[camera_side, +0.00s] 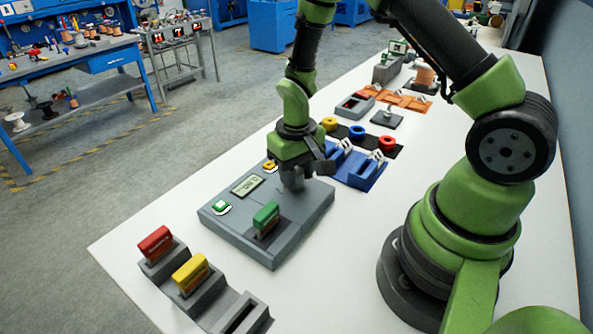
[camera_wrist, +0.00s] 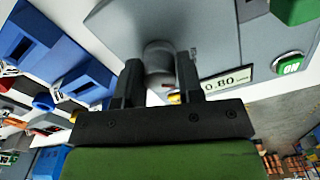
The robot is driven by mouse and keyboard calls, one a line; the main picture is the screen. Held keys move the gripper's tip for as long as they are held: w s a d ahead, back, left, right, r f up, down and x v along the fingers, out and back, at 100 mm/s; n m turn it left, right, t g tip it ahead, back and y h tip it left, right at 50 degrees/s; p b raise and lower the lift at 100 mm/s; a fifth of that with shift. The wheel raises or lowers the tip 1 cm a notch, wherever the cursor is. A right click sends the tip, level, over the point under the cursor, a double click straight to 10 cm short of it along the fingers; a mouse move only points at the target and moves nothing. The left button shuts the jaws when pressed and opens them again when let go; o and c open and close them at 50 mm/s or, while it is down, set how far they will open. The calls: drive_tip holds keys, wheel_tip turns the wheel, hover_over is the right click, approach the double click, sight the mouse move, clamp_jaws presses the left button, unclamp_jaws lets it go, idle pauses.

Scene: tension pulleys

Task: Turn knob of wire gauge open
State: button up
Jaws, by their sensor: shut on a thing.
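The wire gauge is a flat grey box (camera_side: 305,222) on the white table, with a display (camera_side: 247,186) on top. In the wrist view the display (camera_wrist: 226,83) reads 0.80. The knob (camera_wrist: 157,52) is a grey cylinder on the gauge's top face. My gripper (camera_side: 292,184) points down over the far right part of the gauge. In the wrist view, my gripper's two dark fingers (camera_wrist: 159,75) stand on either side of the knob, shut on it. In the side view the knob is mostly hidden by the fingers.
A green-handled block (camera_side: 266,217) sits in the gauge's slot, near a green button (camera_side: 221,207) and a yellow button (camera_side: 269,166). Red (camera_side: 155,243) and yellow (camera_side: 190,272) handled blocks stand in grey holders in front. Blue fixtures (camera_side: 357,168) lie close behind the gauge.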

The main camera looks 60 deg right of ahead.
sight(297, 170)
drive_tip(key=shift+n, duration=2.9)
drive_tip(key=o, duration=0.9)
drive_tip(key=shift+o, duration=0.2)
wheel_tip(297, 170, up, 10)
drive_tip(key=shift+f, duration=0.1)
drive_tip(key=s+a+r+m+t+y, duration=0.1)
drive_tip(key=s+a+r+m+t, duration=0.2)
drive_tip(key=s+r, duration=0.4)
drive_tip(key=s+a+r+m+t+y, duration=0.1)
drive_tip(key=s+a+r+m+t, duration=0.1)
drive_tip(key=s+r, duration=0.5)
wheel_tip(297, 170, up, 2)
drive_tip(key=shift+a+r+m+t, duration=0.25)
drive_tip(key=shift+a+m+t, duration=0.2)
drive_tip(key=shift+t, duration=0.65)
